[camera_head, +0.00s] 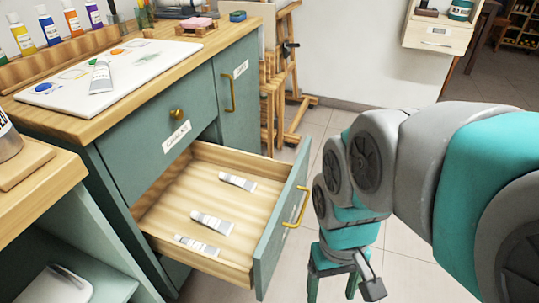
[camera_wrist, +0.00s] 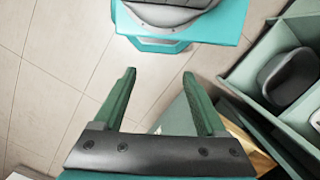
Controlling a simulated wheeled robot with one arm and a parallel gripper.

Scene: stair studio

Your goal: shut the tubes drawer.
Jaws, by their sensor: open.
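The tubes drawer (camera_head: 270,245) is pulled well out of the teal cabinet in the head view. Its front is teal with a brass bar handle (camera_head: 297,208), and its inside is light wood. Three pale paint tubes lie in it: one (camera_head: 237,182) farther back, one (camera_head: 212,222) in the middle and one (camera_head: 197,246) nearer. My gripper (camera_head: 333,287) hangs to the right of the drawer front, apart from the handle, pointing down. In the wrist view my gripper (camera_wrist: 159,74) has its two green fingers spread, with nothing between them. A grey-green surface partly shows behind the right finger.
A closed drawer (camera_head: 175,130) with a brass knob is above the open one, and a cupboard door (camera_head: 238,88) stands beside it. The worktop holds a palette (camera_head: 110,72) and bottles. A wooden easel (camera_head: 290,75) stands behind. The tiled floor (camera_head: 312,130) right of the drawer is clear.

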